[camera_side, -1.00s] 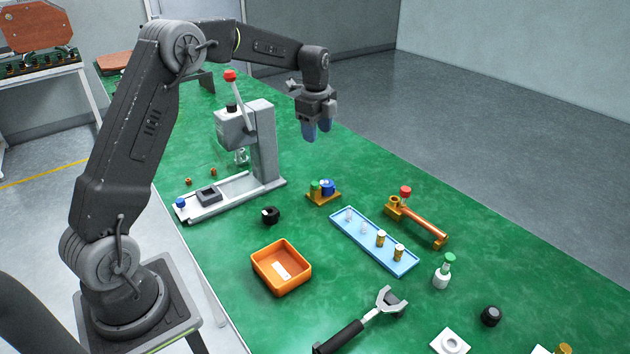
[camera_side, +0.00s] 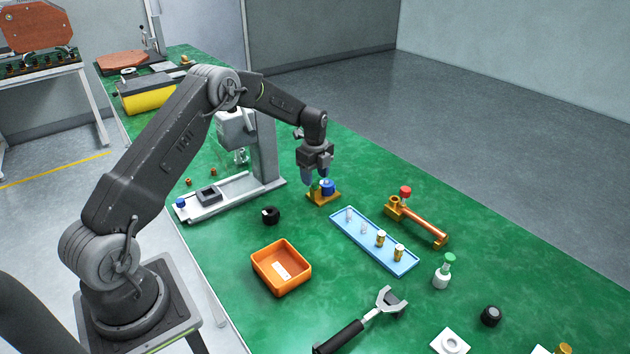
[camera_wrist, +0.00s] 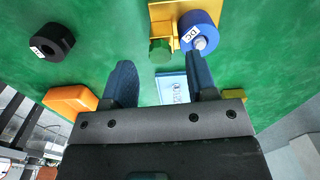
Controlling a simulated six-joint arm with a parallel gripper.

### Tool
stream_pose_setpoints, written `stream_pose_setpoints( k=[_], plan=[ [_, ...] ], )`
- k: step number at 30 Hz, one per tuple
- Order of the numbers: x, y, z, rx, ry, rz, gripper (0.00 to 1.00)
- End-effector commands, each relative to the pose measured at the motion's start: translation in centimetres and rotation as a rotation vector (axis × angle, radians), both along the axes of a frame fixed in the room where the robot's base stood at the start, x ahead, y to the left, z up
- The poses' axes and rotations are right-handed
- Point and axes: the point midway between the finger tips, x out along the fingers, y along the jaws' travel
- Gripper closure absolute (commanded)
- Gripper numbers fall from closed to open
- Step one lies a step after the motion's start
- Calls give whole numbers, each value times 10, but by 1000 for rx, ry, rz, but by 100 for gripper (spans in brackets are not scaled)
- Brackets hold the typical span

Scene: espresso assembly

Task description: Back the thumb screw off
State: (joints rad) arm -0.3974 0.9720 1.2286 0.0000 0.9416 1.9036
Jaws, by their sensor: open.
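A small brass bracket (camera_side: 322,199) stands on the green bench, carrying a blue cylinder (camera_side: 328,187) and a green faceted knob (camera_side: 315,187), which looks like the thumb screw. In the wrist view the green knob (camera_wrist: 160,51) sits beside the blue cylinder (camera_wrist: 197,30), which has a white "DC" label and a grey stub. My gripper (camera_side: 314,178) points down just above the bracket, partly covering it in the side view. Its fingers (camera_wrist: 162,78) are apart with nothing held. The knob shows ahead of the gap between them, and I see no contact with it.
The grey press (camera_side: 262,165) stands close to the left of my gripper. A blue tray (camera_side: 350,238) with small parts lies in front, an orange bin (camera_side: 258,277) nearer, and a copper-handled part (camera_side: 425,227) to the right. A black ring (camera_side: 270,215) lies between press and bin.

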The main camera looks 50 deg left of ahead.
Motion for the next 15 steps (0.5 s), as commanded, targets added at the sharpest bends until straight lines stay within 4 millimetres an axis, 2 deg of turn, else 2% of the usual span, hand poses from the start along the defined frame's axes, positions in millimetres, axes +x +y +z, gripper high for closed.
stream_pose_setpoints(
  k=[6,15],
  plan=[
    [0,0,-20,0,0,0,47],
    [0,0,-22,0,-1,0,47]
  ],
)
